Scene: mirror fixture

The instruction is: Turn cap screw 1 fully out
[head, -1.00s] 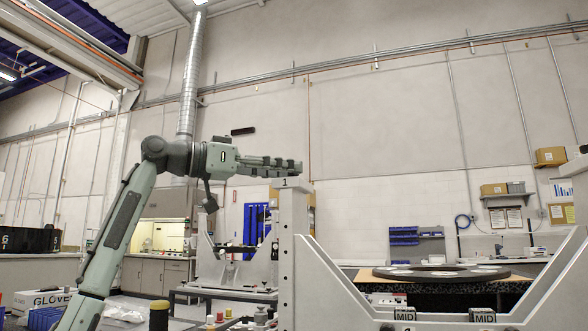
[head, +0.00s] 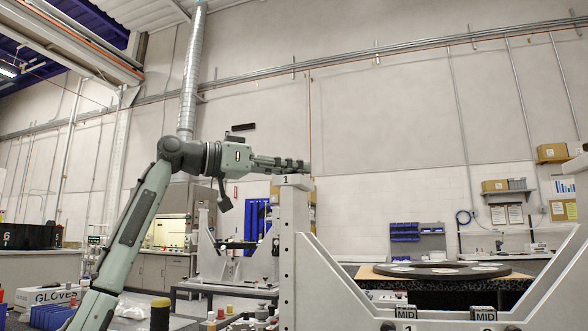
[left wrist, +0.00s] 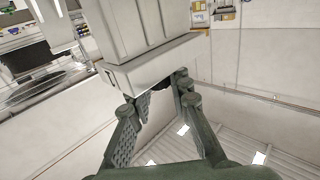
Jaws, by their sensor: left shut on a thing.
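The upright post labelled 1 (head: 293,250) of the pale mirror fixture stands at the middle of the head view. My left gripper (head: 300,166) lies level just above and beside its top. In the left wrist view the gripper (left wrist: 160,95) has its fingers on either side of a small dark piece (left wrist: 155,85) at the edge of the post's pale top block (left wrist: 145,68). I take this piece for cap screw 1. It is mostly hidden, and its thread cannot be seen. My right gripper is not in view.
The fixture's sloping arm (head: 345,285) runs to the right of the post. Two MID blocks (head: 405,312) sit low in front. A round dark plate (head: 435,269) lies on a table behind. Bottles and spools crowd the lower left.

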